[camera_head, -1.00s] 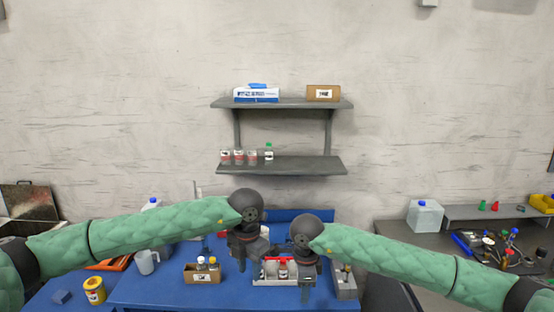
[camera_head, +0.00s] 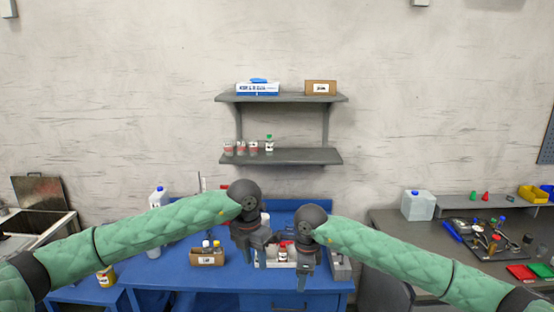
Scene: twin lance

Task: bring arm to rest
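My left arm comes in from the left in a green quilted sleeve. Its dark gripper (camera_head: 260,253) points down over the blue table (camera_head: 180,272), at the left end of a light grey tray (camera_head: 284,264). My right gripper (camera_head: 306,268) points down at the right end of the same tray. The tray holds several small bottles, one with a red cap (camera_head: 283,252). The grippers partly cover the tray. The fingers are small and dark, and I cannot tell whether they are open or gripping the tray's ends.
A cardboard box with bottles (camera_head: 207,257) stands left of the tray. A grey bin (camera_head: 341,267) is to its right. Wall shelves (camera_head: 282,156) hold jars and boxes. A side bench (camera_head: 400,222) at right carries a clear canister (camera_head: 418,206) and tools.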

